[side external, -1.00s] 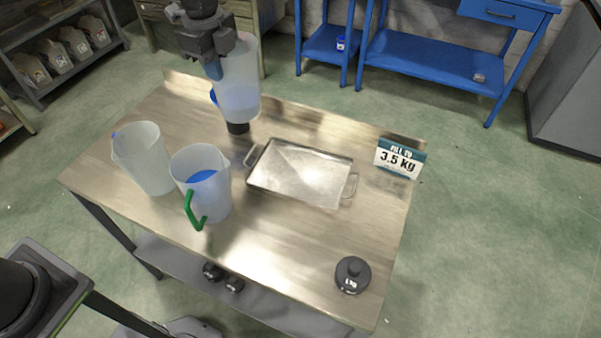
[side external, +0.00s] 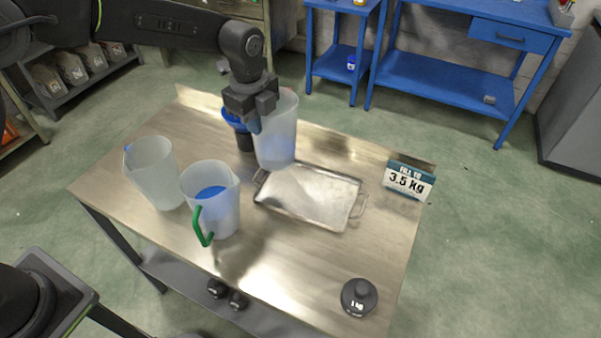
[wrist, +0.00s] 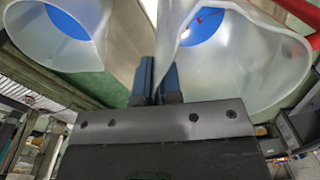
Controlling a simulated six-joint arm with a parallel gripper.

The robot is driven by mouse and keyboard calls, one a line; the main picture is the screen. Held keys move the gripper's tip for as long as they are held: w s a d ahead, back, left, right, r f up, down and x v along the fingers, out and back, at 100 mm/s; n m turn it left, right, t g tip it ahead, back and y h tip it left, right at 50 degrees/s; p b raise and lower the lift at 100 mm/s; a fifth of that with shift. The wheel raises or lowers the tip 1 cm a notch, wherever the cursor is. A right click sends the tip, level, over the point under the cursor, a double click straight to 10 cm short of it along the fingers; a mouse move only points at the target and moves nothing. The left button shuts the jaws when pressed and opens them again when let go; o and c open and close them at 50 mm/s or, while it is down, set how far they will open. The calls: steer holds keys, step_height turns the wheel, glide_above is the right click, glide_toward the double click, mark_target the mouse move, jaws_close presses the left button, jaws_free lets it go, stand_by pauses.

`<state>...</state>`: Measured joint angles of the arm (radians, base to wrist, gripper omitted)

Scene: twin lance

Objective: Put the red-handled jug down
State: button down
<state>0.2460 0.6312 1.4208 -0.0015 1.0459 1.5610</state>
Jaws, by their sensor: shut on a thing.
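My gripper (side external: 256,122) is shut on the wall of a translucent jug (side external: 277,138), which is upright at the back left of the metal tray (side external: 335,222). I cannot tell whether its base touches anything. In the wrist view my gripper (wrist: 158,88) is at the rim of this jug (wrist: 245,65), with blue liquid (wrist: 205,27) inside. A red handle (wrist: 298,12) shows on its far right side; the side view hides it.
A green-handled jug (side external: 213,215) with blue liquid and another translucent jug (side external: 153,178) stand left of the tray. A dark cylinder with a blue top (side external: 243,137) is behind.

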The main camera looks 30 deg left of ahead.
steer(key=d+f, duration=0.8)
steer(key=f, duration=0.1)
steer(key=shift+w+d, duration=0.25)
steer(key=shift+w, duration=0.05)
steer(key=shift+f, duration=0.1)
steer(key=c, duration=1.7)
jaws_free()
steer(key=shift+f, duration=0.15)
steer(key=shift+c, duration=0.2)
steer(key=o, duration=0.4)
steer(key=shift+o, duration=0.2)
step_height(320, 180, up, 12)
steer(key=shift+s+r, duration=0.2)
steer(key=shift+s, duration=0.1)
